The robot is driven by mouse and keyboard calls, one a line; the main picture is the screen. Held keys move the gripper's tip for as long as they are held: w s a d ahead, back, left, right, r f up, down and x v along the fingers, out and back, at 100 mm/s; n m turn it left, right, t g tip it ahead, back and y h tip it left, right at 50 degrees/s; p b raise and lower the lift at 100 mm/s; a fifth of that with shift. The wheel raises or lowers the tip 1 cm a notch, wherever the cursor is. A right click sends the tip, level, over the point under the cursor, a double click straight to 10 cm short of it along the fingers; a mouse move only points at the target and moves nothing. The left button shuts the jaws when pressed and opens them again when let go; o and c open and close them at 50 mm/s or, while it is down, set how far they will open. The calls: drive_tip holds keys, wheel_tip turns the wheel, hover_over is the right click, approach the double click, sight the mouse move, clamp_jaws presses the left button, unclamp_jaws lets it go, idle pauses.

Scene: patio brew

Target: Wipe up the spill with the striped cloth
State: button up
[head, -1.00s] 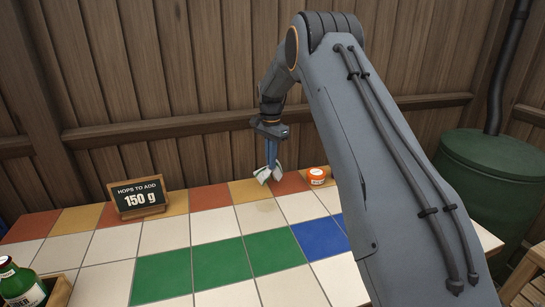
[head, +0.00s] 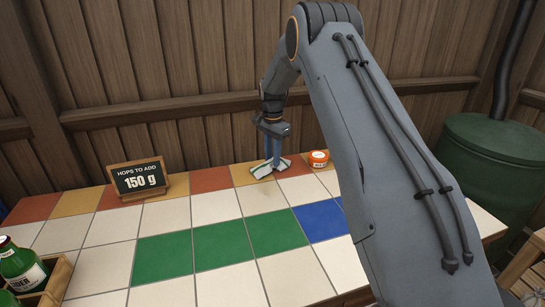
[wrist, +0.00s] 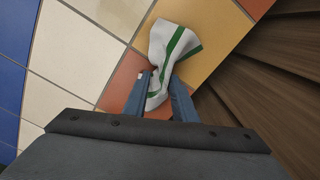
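The striped cloth (head: 262,171), white with green stripes, is pinched between the fingertips of my gripper (head: 272,160). It lies low at the tiled counter's back, over an orange and a yellow tile, and looks spread against the surface. In the wrist view the cloth (wrist: 172,50) sticks out beyond my gripper's two blue fingers (wrist: 160,92), with part of it between them. A faint tan patch, seemingly the spill (head: 262,188), shows on a cream tile just in front of the cloth. Its edges are hard to make out.
An orange tub (head: 318,159) stands close to the right of the cloth. A chalkboard sign (head: 140,180) stands at the back left. A green bottle (head: 20,268) sits in a wooden crate (head: 60,280) at front left. A plank wall (head: 200,60) rises behind. The middle tiles are clear.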

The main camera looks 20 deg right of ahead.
drive_tip(key=o, duration=0.8)
drive_tip(key=shift+o, duration=0.2)
drive_tip(key=shift+f, duration=0.1)
drive_tip(key=shift+f+b, duration=0.45)
drive_tip(key=shift+f, duration=0.7)
clamp_jaws()
drive_tip(key=shift+r+p, duration=0.1)
drive_tip(key=shift+p, duration=0.55)
